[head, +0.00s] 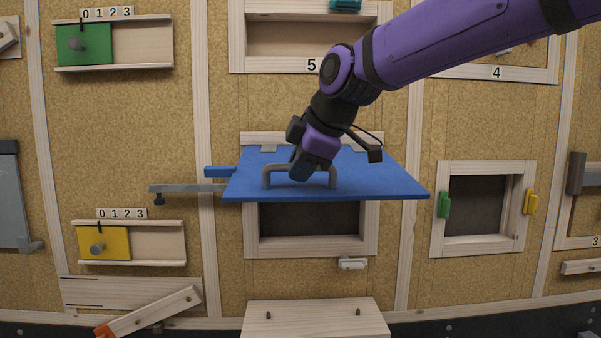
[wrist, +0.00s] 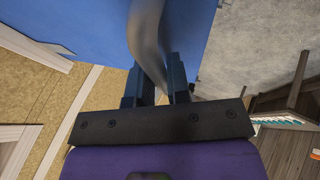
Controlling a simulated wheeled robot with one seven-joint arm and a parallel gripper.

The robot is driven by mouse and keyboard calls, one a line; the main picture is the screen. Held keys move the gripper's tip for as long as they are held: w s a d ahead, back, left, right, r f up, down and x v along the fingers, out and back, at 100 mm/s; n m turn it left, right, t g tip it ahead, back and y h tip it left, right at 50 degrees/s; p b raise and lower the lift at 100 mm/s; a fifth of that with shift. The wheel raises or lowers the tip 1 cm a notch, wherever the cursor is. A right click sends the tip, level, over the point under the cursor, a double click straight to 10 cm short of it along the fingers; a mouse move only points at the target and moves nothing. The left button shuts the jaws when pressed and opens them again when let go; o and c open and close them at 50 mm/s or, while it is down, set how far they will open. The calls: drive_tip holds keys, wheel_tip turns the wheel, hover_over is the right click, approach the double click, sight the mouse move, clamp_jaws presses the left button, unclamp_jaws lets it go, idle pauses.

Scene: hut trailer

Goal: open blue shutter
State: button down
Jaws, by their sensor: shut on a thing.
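The blue shutter (head: 375,180) is swung up on its top hinges and stands out from the wall, roughly level. The framed opening (head: 308,218) below it is uncovered and dark inside. My gripper (head: 302,170) is at the grey bow handle (head: 333,178) on the shutter's outer face, near its front edge. In the wrist view, the two dark fingers (wrist: 163,88) are closed around the grey handle bar (wrist: 146,30), with the blue shutter (wrist: 70,25) behind it. The fingers hide part of the handle.
A metal bar (head: 185,188) juts out left of the shutter. A white catch (head: 352,264) sits below the opening, and a wooden ledge (head: 315,318) lower down. A small window (head: 477,205) with green and yellow catches is to the right.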

drive_tip(key=shift+w+d+r, duration=0.1)
drive_tip(key=shift+w+d, duration=0.05)
drive_tip(key=shift+w, duration=0.05)
drive_tip(key=c, duration=1.1)
unclamp_jaws()
drive_tip(key=shift+w, duration=0.15)
drive_tip(key=shift+s, duration=0.2)
drive_tip(key=v, duration=1)
drive_tip(key=shift+r, duration=0.25)
drive_tip(key=shift+s+d, duration=0.1)
drive_tip(key=s+d+f+m+h, duration=0.4)
drive_tip(key=s+d+f+m, duration=1.5)
drive_tip(key=d+f, duration=0.2)
drive_tip(key=shift+s+d+g+h, duration=0.15)
drive_tip(key=shift+d+g+h, duration=0.25)
drive_tip(key=shift+d, duration=0.7)
